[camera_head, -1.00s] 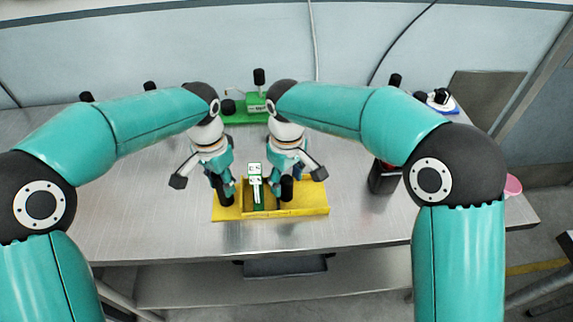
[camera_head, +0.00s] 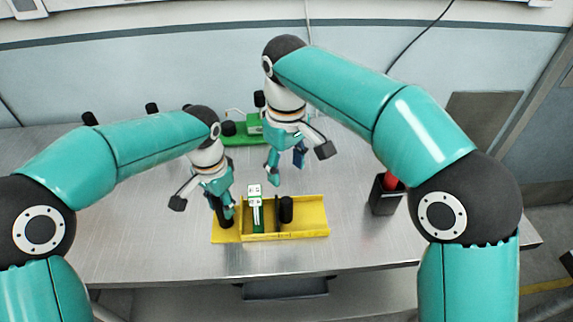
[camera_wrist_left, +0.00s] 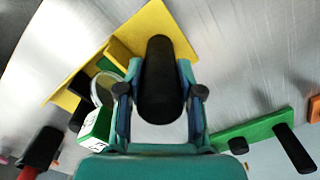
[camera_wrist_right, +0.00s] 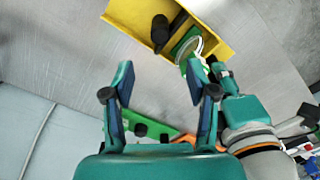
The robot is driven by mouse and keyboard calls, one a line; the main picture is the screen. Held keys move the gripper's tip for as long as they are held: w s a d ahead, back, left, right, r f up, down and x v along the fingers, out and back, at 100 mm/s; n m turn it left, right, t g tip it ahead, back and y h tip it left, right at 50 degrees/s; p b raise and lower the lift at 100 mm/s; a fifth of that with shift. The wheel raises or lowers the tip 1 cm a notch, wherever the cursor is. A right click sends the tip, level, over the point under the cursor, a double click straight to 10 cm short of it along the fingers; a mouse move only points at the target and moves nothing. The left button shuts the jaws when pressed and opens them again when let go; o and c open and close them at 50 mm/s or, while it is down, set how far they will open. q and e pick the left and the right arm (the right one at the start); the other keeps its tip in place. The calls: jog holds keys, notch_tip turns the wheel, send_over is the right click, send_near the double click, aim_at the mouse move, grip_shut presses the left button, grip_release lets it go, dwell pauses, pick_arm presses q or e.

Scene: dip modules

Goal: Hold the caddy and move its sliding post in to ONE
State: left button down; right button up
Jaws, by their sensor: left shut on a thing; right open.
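The yellow caddy (camera_head: 310,230) lies on the metal table. Its fixed black handle at the left end is between the fingers of my left gripper (camera_head: 224,214); the left wrist view shows the fingers shut on that black handle (camera_wrist_left: 160,80). The sliding black post (camera_head: 286,209) stands in the caddy's tray, right of a green and white labelled module (camera_head: 255,208). The post also shows in the right wrist view (camera_wrist_right: 160,32). My right gripper (camera_wrist_right: 160,100) is open and empty, raised above and behind the caddy. The label's writing is too small to read.
A green fixture (camera_head: 247,128) with black knobs stands behind the caddy. A dark bin (camera_head: 384,194) with something red in it stands to the right. The table between the caddy and the bin is clear.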

jog(key=shift+m, duration=0.4)
jog(key=c, duration=0.7)
jog(key=shift+m, duration=0.5)
jog(key=shift+c, duration=1.4)
jog(key=shift+a+m, duration=0.1)
jog(key=shift+m, duration=0.5)
grip_shut()
jog(key=w+d+m+g+y, duration=0.1)
jog(key=d+m+y, duration=0.4)
jog(key=m, duration=1.5)
send_near(293, 213)
jog(key=d+f, duration=0.1)
jog(key=w+d+f, duration=0.1)
jog(key=f, duration=0.1)
jog(key=shift+h, duration=0.4)
jog(key=a, duration=0.3)
jog(key=shift+s+f, duration=0.4)
jog(key=shift+s+a, duration=0.1)
jog(key=shift+a, duration=0.45)
